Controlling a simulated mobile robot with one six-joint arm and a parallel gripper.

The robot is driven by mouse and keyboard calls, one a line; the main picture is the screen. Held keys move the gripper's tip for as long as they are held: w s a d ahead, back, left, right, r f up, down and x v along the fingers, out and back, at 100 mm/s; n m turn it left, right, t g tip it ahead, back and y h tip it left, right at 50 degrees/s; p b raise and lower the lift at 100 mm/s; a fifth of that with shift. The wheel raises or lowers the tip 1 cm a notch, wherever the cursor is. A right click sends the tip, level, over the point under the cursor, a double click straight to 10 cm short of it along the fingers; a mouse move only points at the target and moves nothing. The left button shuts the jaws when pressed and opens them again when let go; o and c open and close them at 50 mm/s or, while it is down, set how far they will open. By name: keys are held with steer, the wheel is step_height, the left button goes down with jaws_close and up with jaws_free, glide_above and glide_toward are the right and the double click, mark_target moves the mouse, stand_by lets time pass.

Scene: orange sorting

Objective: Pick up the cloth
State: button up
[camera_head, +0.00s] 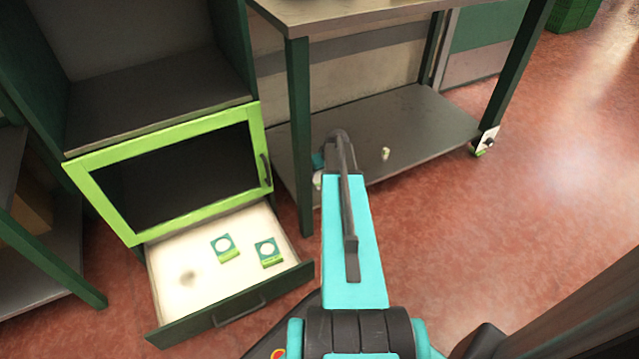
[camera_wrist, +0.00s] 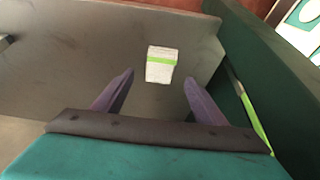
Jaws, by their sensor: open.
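In the head view, my arm hides most of my gripper, low by the shelf's front edge. A white patch beside it there may be part of the cloth, but it is mostly hidden.
The grey lower shelf (camera_head: 425,125) lies under a table with a dark green leg (camera_head: 299,130) close to my gripper. A small pale object (camera_head: 385,153) stands on the shelf. An open drawer (camera_head: 175,285) holds two green-and-white cards. Red floor is clear at the right.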

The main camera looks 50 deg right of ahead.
mark_target(319, 180)
steer(key=shift+w+f, duration=0.1)
steer(key=shift+f, duration=0.3)
steer(key=shift+b+x, duration=1.45)
steer(key=shift+x, duration=1.05)
steer(key=c, duration=1.1)
steer(key=shift+c, duration=0.2)
steer(key=shift+r, duration=0.1)
step_height(319, 180, up, 10)
steer(key=p, duration=0.4)
